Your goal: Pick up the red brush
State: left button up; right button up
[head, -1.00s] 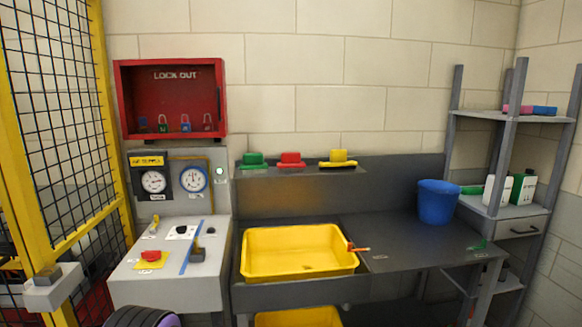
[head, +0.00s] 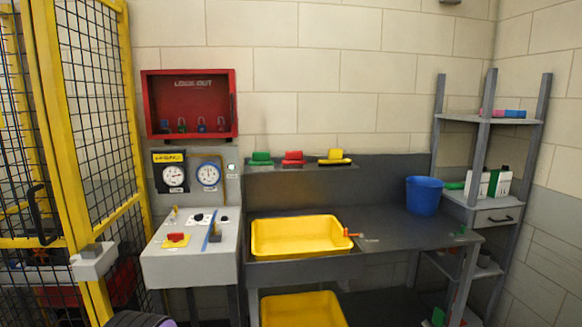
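The red brush (head: 293,158) sits on a narrow grey ledge (head: 300,168) on the back wall, above the workbench. A green brush (head: 262,158) is to its left and a yellow brush (head: 335,157) to its right, all apart from one another. Neither of my grippers shows in the head view.
A yellow tray (head: 262,251) lies on the grey bench (head: 395,240) below the ledge, and another yellow tray (head: 300,312) is underneath. A blue bucket (head: 423,197) stands right. A control desk (head: 160,263) and a yellow mesh fence (head: 72,150) are left.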

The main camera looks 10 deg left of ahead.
aim_at(293, 159)
jog(key=u, duration=0.35)
jog(key=i, duration=0.95)
jog(key=z, duration=0.65)
